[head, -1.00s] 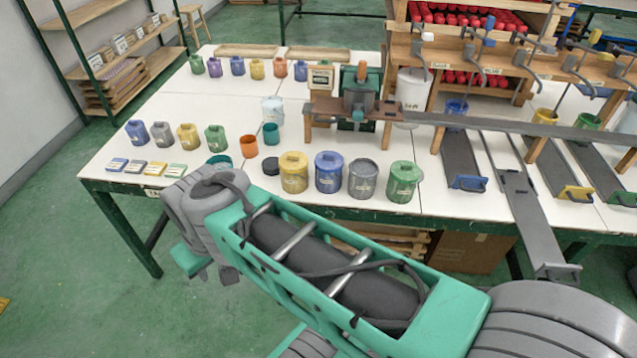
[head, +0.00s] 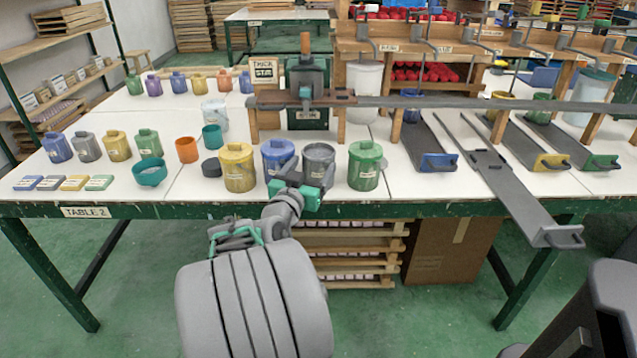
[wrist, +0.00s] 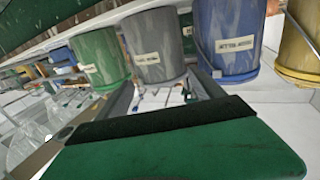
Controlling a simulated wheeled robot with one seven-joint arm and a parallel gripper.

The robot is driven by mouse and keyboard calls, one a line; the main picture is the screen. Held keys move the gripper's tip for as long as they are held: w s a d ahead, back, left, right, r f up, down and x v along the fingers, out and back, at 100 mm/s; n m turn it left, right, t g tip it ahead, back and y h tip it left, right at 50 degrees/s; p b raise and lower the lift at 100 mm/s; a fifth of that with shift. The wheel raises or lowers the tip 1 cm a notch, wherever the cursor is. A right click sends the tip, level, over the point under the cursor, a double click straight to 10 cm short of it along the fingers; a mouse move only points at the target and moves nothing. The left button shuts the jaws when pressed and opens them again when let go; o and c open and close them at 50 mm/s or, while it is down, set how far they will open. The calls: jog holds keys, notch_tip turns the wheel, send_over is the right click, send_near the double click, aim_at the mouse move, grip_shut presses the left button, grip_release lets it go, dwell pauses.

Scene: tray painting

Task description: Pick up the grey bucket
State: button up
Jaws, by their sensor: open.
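The grey bucket (head: 319,160) is a lidded cylinder with a pale label, in the front row on the table between the blue bucket (head: 278,157) and the green bucket (head: 364,166). My gripper (head: 297,191) is at the table's front edge, just in front of the grey and blue buckets, and hides their lower parts. In the wrist view the grey bucket (wrist: 155,45) stands close, above a green finger with a dark pad. The gripper is open and holds nothing. Whether the finger touches a bucket I cannot tell.
The yellow bucket (head: 238,168) stands left of the blue one. A smaller grey bucket (head: 87,147) stands in a row at the left. A wooden stand with a green press (head: 307,90) is behind. Grey ramps (head: 505,185) lie at the right. Little room separates the front buckets.

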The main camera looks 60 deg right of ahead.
aim_at(323, 147)
jog(key=d, duration=0.4)
jog(key=w+d, duration=0.1)
jog(key=d, duration=0.1)
jog(key=shift+d, duration=0.15)
jog(key=shift+c, duration=0.6)
jog(key=c, duration=1.5)
jog(key=shift+r, duration=0.1)
grip_shut()
jog(key=shift+r, duration=0.1)
